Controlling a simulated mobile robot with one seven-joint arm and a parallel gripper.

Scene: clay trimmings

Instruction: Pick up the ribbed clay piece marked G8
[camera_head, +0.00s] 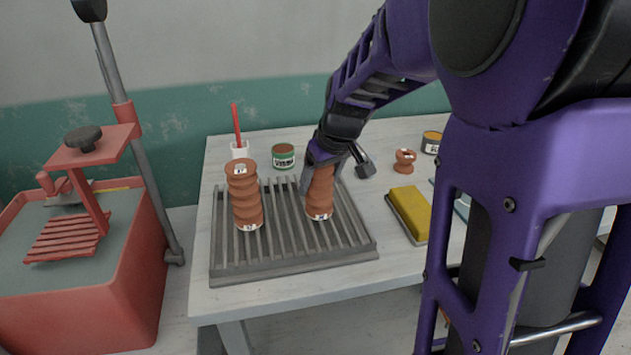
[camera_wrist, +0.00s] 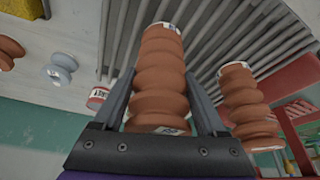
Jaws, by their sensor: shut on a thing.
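Two ribbed terracotta clay pieces stand on a grey slatted rack (camera_head: 292,268). In the head view, my gripper (camera_head: 321,166) reaches down over the right clay piece (camera_head: 320,193) and covers its upper part. In the wrist view, the fingers of my gripper (camera_wrist: 160,105) lie on both sides of this piece (camera_wrist: 161,70), shut on it. It has white labels, too small to read. The other ribbed piece (camera_head: 246,200) stands upright to the left in the head view, and it also shows at the right of the wrist view (camera_wrist: 243,98). Its label is not clearly legible either.
A green-labelled tin (camera_head: 284,157) and a white cup with a red stick (camera_head: 240,149) stand behind the rack. A yellow block (camera_head: 408,208) and a small clay spool (camera_head: 404,161) lie to the right. A red press (camera_head: 85,225) stands left.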

